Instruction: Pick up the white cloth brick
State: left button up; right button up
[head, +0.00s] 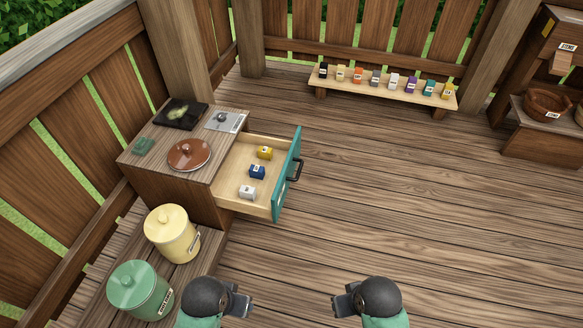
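The white cloth brick (247,192) is a small white block with a dark mark. It lies in the open drawer (231,203) of the wooden cabinet, nearest to me of the bricks there. A blue brick (257,171) and a yellow brick (265,153) lie behind it in a row. My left gripper (250,306) is at the bottom of the head view, well apart from the drawer, with no object visible in it. My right gripper (335,305) is at the bottom, right of the left one, also apart from everything. The finger gaps are too small to judge.
The drawer's teal front (287,175) with its dark handle juts out to the right. A brown lid (188,154) lies on the cabinet top. Yellow (171,234) and green (139,290) canisters stand at left. The middle floor is clear.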

aim_at(246, 192)
jog(key=i+l+u, duration=0.3)
jog(key=i+l, duration=0.2)
jog(key=l, duration=0.2)
jog(key=i+l+u, duration=0.15)
jog(key=l, duration=0.25)
jog(key=i+l+u, duration=0.15)
jog(key=i+l, duration=0.15)
jog(key=l+u, duration=0.1)
jog(key=u, duration=0.6)
